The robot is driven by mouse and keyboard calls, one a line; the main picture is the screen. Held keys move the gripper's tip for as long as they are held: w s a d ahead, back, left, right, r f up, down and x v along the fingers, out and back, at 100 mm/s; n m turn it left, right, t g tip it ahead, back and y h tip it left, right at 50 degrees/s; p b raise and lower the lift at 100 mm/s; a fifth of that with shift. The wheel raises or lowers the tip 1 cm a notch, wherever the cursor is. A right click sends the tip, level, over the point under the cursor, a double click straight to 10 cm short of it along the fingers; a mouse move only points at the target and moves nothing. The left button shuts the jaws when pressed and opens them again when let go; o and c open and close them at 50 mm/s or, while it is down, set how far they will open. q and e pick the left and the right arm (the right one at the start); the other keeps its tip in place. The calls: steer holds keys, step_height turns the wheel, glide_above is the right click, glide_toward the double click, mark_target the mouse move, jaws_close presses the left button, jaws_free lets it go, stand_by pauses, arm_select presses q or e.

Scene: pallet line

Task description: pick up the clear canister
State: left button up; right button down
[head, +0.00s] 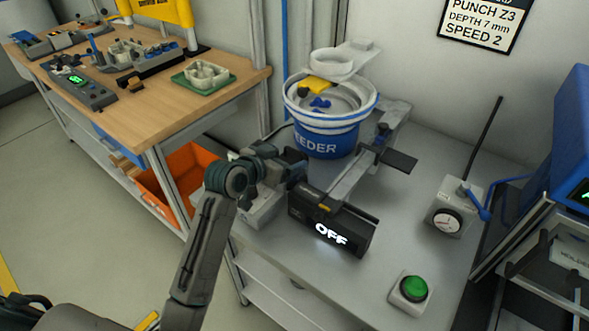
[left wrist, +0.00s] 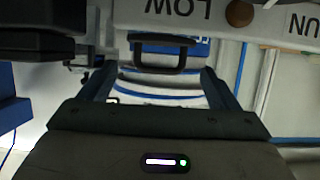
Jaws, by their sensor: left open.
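I cannot make out a clear canister in either view. My left gripper (head: 292,166) is in front of the feeder, above a pale box at the edge of the grey bench. In the left wrist view its two dark fingers (left wrist: 157,70) stand apart with nothing visibly held between them. Dark and white-blue feeder parts show beyond the fingers. My right gripper is in neither view.
The blue-and-white feeder (head: 322,142) stands behind the gripper. A black display reading OFF (head: 330,234) and a rail (head: 350,180) lie to its right. A green button (head: 413,288) and gauge box (head: 452,208) stand farther right. A wooden table (head: 150,95) is at left.

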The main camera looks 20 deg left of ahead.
mark_target(296, 158)
arm_select(q)
steer(key=shift+x, duration=0.8)
steer(key=p+x, duration=0.1)
steer(key=x, duration=0.3)
steer(key=shift+r+p, duration=0.1)
steer(key=shift+p, duration=0.25)
steer(key=shift+w+d+f, duration=0.2)
steer(key=shift+w+f, duration=0.05)
steer(key=shift+w, duration=0.25)
jaws_close()
